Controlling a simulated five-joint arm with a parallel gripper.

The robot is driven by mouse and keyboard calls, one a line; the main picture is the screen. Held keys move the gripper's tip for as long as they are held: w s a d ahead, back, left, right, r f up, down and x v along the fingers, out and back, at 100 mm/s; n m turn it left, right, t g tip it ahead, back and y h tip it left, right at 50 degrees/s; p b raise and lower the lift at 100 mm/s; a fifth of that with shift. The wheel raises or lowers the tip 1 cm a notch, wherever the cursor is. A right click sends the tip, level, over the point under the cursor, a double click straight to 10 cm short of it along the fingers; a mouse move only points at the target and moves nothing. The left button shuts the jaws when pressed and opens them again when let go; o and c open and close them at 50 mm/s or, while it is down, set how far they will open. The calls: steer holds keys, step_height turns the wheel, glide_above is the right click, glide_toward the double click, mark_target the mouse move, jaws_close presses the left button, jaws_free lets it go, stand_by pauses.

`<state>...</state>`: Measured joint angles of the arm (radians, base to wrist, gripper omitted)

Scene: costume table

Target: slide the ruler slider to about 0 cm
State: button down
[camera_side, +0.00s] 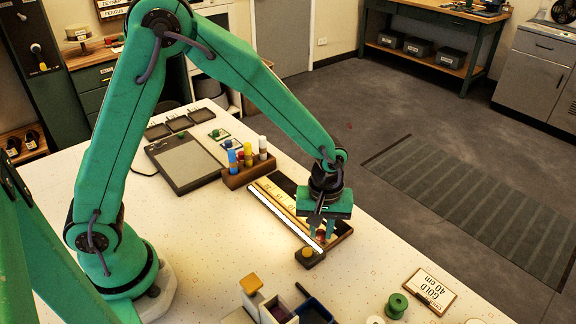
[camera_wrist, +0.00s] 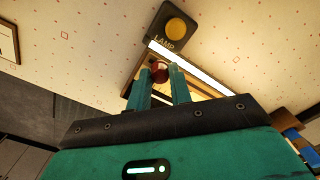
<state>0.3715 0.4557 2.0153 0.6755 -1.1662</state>
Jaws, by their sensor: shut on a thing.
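The ruler (camera_side: 268,192) is a pale wooden strip with printed marks in a dark-framed board on the white table, running from upper left to lower right in the side view. The slider's red knob (camera_wrist: 160,72) shows between the fingertips in the wrist view. My gripper (camera_side: 328,230) is over the board's lower right end in the side view; it also shows in the wrist view (camera_wrist: 161,78). It is shut on the red knob. The jaws and hand hide the slider's body and much of the scale, so I cannot read its position.
A bright light strip (camera_side: 282,217) runs along the board, with a lamp button (camera_side: 307,254) at its near end. A wooden rack (camera_side: 247,173) with coloured tubes stands behind.

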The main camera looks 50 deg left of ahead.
mark_target(322, 233)
steer(key=shift+d, duration=0.35)
steer(key=c, duration=1.3)
jaws_free()
steer(key=shift+o, duration=0.2)
steer(key=shift+a, duration=0.1)
steer(key=shift+r, duration=3.95)
